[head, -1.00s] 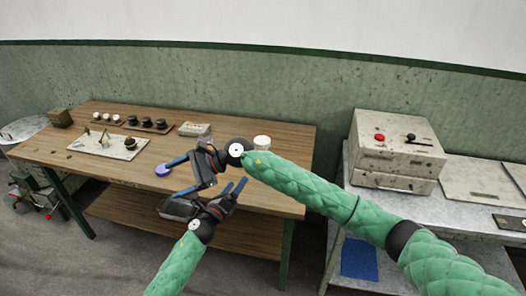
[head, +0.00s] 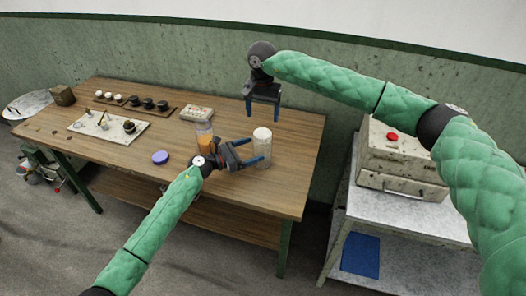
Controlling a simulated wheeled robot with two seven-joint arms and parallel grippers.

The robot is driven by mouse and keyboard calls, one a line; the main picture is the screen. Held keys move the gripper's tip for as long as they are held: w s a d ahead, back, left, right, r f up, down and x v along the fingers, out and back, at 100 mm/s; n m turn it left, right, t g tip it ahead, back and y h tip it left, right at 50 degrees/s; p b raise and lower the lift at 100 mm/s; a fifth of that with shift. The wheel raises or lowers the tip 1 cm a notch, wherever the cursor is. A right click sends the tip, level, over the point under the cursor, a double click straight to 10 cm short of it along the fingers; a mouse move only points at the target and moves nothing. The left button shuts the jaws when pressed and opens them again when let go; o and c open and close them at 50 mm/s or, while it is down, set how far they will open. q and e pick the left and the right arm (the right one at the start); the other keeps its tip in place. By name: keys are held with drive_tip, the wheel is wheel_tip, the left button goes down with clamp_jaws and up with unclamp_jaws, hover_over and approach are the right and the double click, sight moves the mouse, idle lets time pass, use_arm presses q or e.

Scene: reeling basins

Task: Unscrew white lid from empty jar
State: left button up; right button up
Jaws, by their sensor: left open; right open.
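The jar (head: 262,151) with a white lid (head: 262,133) stands upright near the right end of the wooden table, pale and apparently empty. My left gripper (head: 255,151) is open at the jar, its fingers reaching to the jar's body; I cannot tell whether they touch it. My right gripper (head: 263,108) is open and points down above the white lid, with a gap between its fingertips and the lid. A second jar (head: 204,138) with orange contents stands to the left, partly hidden by my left gripper. A purple lid (head: 160,157) lies flat on the table.
The wooden table (head: 125,165) also bears a white tray (head: 82,128) with small items, a rack of dark and white knobs (head: 147,103) and a small light box (head: 196,113). A machine with a red button (head: 392,136) stands on a metal bench at the right.

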sight(267, 144)
use_arm(q)
drive_tip(key=x, duration=0.5)
use_arm(e)
drive_tip(key=shift+f, duration=0.1)
use_arm(q)
drive_tip(key=shift+x, duration=1)
drive_tip(key=shift+c, duration=0.2)
